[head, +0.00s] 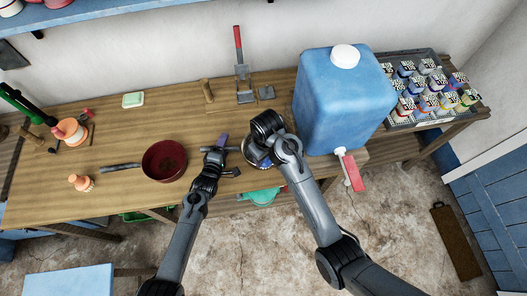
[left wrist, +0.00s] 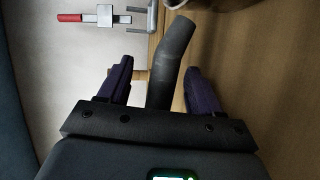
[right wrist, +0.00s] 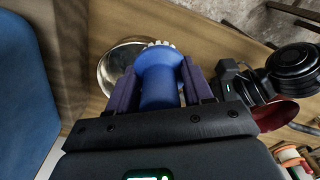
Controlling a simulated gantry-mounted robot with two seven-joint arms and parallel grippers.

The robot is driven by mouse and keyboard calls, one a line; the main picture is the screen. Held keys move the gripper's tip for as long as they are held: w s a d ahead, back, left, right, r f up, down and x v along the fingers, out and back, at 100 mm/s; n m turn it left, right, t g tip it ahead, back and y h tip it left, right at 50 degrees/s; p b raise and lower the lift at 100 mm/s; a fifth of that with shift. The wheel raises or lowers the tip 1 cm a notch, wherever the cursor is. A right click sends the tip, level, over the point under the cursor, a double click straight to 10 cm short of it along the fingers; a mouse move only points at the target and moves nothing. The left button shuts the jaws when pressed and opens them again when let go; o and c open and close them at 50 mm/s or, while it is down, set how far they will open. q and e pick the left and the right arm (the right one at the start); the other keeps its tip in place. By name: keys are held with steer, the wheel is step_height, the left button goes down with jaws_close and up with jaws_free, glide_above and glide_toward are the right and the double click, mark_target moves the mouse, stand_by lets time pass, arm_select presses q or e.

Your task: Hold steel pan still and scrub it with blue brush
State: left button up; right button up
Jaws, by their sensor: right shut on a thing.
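The steel pan (head: 250,156) sits on the wooden table, mostly hidden under my right arm in the head view. Its shiny bowl shows in the right wrist view (right wrist: 112,70). My left gripper (head: 224,154) is open around the pan's dark handle (left wrist: 174,60), which lies between its fingers with gaps on both sides. My right gripper (right wrist: 160,72) is shut on the blue brush (right wrist: 160,85), whose pale bristles (right wrist: 160,44) are over the pan. I cannot tell whether the bristles touch it.
A dark red pan (head: 165,160) stands left of my left gripper. A big blue water container (head: 342,100) with a tap stands close right of my right arm. A crate of small jars (head: 430,118) is further right. A soap bar (head: 133,100) lies at the back left.

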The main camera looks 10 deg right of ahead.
arm_select(q)
steer(key=shift+s, duration=0.1)
arm_select(e)
steer(key=shift+s+d, duration=0.2)
steer(key=shift+s, duration=0.1)
arm_select(q)
steer(key=shift+v, duration=3.95)
steer(key=shift+x, duration=4)
arm_select(e)
steer(key=shift+w, duration=0.6)
steer(key=shift+s, duration=0.1)
